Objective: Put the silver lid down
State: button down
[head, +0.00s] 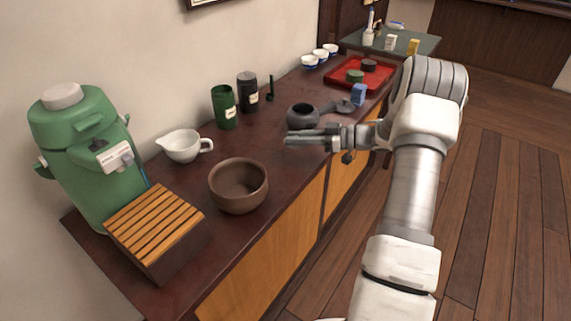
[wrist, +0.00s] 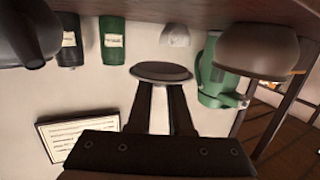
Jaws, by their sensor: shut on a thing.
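The silver lid (wrist: 162,72) shows in the wrist view as a round grey disc at the tips of my fingers. My gripper (wrist: 162,84) is shut on it. In the head view my gripper (head: 300,139) is over the counter, in front of the dark round kettle (head: 303,116); the lid is hard to make out there against the grey fingers. The kettle also shows in the wrist view (wrist: 28,30), at the upper left. I cannot tell how high the lid is above the counter.
The dark counter (head: 275,165) has bare room between the brown bowl (head: 238,188) and my gripper. A white pitcher (head: 183,146), green canister (head: 224,106) and black canister (head: 247,92) stand along the wall. A red tray (head: 372,82) lies farther back.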

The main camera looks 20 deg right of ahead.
aim_at(286, 166)
jog(key=a, duration=0.1)
jog(key=a+f, duration=0.2)
jog(key=shift+s+a+f+b, duration=0.1)
jog(key=shift+s+a+b, duration=0.15)
jog(key=shift+s+b, duration=0.15)
jog(key=shift+f+b, duration=0.9)
jog(key=shift+f, duration=1.1)
jog(key=shift+f, duration=0.2)
jog(key=c, duration=0.8)
grip_release()
jog(key=shift+r, duration=0.1)
jog(key=shift+r, duration=0.2)
jog(key=p+v, duration=0.3)
jog(key=v, duration=0.9)
jog(key=shift+f, duration=0.15)
